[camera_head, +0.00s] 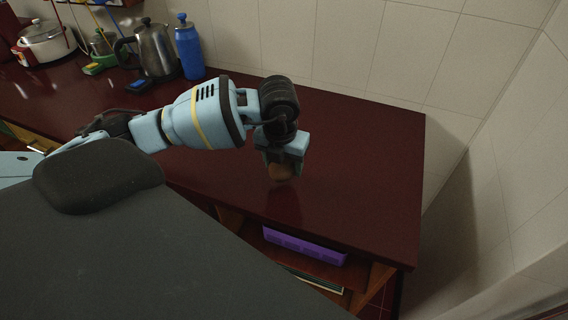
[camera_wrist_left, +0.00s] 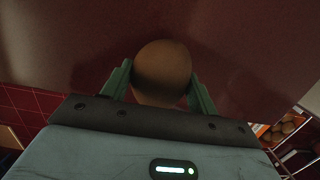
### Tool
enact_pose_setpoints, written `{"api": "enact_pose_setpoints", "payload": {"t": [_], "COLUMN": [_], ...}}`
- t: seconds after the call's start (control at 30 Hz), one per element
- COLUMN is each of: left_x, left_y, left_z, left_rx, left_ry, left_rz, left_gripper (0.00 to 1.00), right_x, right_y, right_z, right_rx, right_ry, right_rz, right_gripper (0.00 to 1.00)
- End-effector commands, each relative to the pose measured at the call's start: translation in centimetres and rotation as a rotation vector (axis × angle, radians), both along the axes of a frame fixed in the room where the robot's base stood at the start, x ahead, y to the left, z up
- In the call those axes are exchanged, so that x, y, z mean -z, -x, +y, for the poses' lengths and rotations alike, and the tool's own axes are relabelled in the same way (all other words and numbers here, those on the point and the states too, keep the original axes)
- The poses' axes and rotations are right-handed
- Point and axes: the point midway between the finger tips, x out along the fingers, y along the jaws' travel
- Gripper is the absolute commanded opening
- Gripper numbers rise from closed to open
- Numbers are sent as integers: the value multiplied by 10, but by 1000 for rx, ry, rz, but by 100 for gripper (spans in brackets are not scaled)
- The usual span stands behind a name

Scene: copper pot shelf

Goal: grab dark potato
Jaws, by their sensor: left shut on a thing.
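The dark potato (camera_wrist_left: 162,70) is a rounded brown lump between the two green fingers of my left gripper (camera_wrist_left: 160,88) in the wrist view. In the head view, my left gripper (camera_head: 281,168) points down over the dark red counter (camera_head: 365,160), shut on the potato (camera_head: 280,173). The potato's upper part is hidden by the gripper there. It is low over the counter; I cannot tell whether it touches. My right gripper is not in view.
A metal kettle (camera_head: 155,50), a blue bottle (camera_head: 189,48) and a white pot (camera_head: 46,42) stand at the back left. A purple basket (camera_head: 304,246) sits on a shelf below. The counter's right side is clear, with tiled walls behind it.

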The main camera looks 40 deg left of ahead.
Motion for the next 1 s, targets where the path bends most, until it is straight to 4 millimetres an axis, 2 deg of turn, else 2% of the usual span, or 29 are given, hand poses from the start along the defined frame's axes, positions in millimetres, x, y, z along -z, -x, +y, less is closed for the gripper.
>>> {"api": "enact_pose_setpoints", "payload": {"t": [0.3, 0.5, 0.7, 1.0], "left_x": [-7, -11, -13, -13], "left_y": [70, 104, 122, 127], "left_z": [-37, -55, -65, -68], "left_rx": [5, 4, 1, 7], "left_ry": [0, 1, 0, 0], "left_rz": [-1, 0, -1, -1], "left_gripper": [31, 31, 31, 31], "right_x": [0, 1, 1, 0], "right_y": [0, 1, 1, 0], "right_z": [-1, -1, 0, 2], "right_rx": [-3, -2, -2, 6], "right_ry": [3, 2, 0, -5], "right_rz": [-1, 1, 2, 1], "right_gripper": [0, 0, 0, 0]}}
